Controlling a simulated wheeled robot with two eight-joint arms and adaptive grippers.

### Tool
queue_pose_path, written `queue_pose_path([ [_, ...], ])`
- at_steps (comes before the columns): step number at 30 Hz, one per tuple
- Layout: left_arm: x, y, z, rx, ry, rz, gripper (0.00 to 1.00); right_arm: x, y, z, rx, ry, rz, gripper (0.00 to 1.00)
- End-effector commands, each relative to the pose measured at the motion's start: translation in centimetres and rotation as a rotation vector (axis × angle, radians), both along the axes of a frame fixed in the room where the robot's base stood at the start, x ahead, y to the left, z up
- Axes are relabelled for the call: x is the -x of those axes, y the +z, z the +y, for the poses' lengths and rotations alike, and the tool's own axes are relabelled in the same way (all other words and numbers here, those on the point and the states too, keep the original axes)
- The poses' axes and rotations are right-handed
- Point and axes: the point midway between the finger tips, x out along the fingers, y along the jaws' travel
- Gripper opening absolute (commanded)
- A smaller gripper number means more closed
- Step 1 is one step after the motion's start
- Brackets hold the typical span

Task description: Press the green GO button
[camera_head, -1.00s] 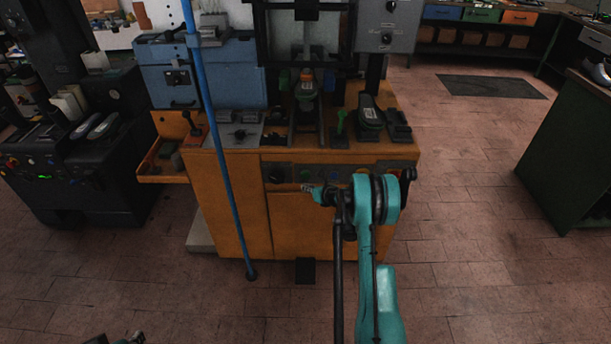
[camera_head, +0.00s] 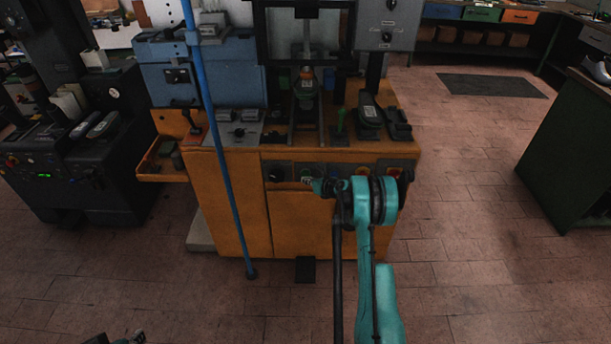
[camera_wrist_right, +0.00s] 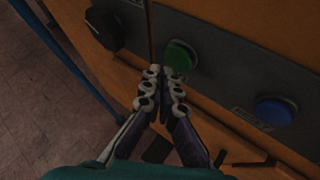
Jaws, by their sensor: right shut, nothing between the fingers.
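The green button (camera_wrist_right: 181,57) is a round domed cap on the dark control strip of the orange cabinet. My right gripper (camera_wrist_right: 163,72) is shut and empty. In the right wrist view its fingertips are at the button's lower left edge and overlap it slightly. I cannot tell whether they touch it. In the head view the right gripper (camera_head: 308,182) is in front of the cabinet's control strip, and the green button is hard to make out there. Part of my left gripper (camera_head: 130,338) shows at the bottom left edge, mostly cut off.
A blue button (camera_wrist_right: 273,111) is to the right of the green one, and a black knob (camera_wrist_right: 104,25) is to its left. A blue pole (camera_head: 222,165) stands in front of the orange cabinet (camera_head: 226,215). The floor to the right is clear.

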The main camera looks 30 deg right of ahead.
Motion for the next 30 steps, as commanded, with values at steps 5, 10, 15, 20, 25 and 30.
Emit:
queue_pose_path([
  [5, 0.00, 0.00, 0.00, 0.000, 0.000, 0.000, 0.32, 0.00, 0.00, 0.00, 0.000, 0.000, 0.000, 0.00],
  [10, 0.00, 0.00, 0.00, 0.000, 0.000, 0.000, 0.32, 0.00, 0.00, 0.00, 0.000, 0.000, 0.000, 0.00],
  [15, 0.00, 0.00, 0.00, 0.000, 0.000, 0.000, 0.32, 0.00, 0.00, 0.00, 0.000, 0.000, 0.000, 0.00],
  [20, 0.00, 0.00, 0.00, 0.000, 0.000, 0.000, 0.32, 0.00, 0.00, 0.00, 0.000, 0.000, 0.000, 0.00],
  [25, 0.00, -0.14, 0.00, 0.000, 0.000, 0.000, 0.32, -0.12, -0.03, -0.08, 0.000, 0.000, 0.000, 0.00],
  [30, 0.00, -0.54, 0.00, 0.000, 0.000, 0.000, 0.32, -0.61, -0.06, -0.38, 0.000, 0.000, 0.000, 0.00],
])
